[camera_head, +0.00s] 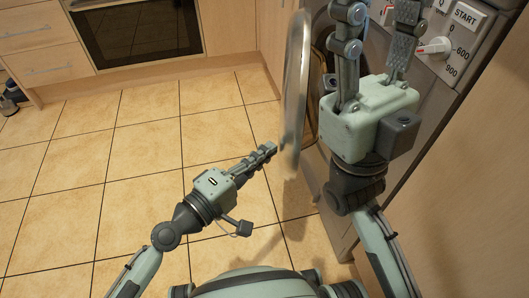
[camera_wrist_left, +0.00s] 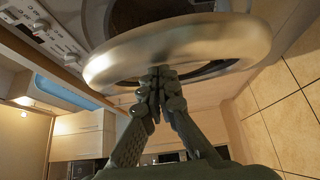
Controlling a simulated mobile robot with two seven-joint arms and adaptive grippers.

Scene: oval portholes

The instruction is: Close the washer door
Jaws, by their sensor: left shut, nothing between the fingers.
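The washer door (camera_head: 294,88) is a round metallic ring, seen almost edge-on. It stands open, swung out from the washer front (camera_head: 338,228). In the left wrist view the door's rim (camera_wrist_left: 190,45) spans the picture just beyond my fingertips. My left gripper (camera_head: 271,149) is shut and empty, with its tips beside the lower left of the door. It also shows in the left wrist view (camera_wrist_left: 157,72). I cannot tell whether the tips touch the rim. My right gripper (camera_head: 378,12) is open, its fingers apart in front of the washer, with tips near the top picture edge.
The washer's control panel (camera_head: 474,48) with a START button and dial is at the upper right. An oven (camera_head: 137,30) and drawers (camera_head: 40,38) line the back. Tiled floor (camera_head: 125,145) left of the door is clear. Small dark objects (camera_head: 12,95) lie at the far left.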

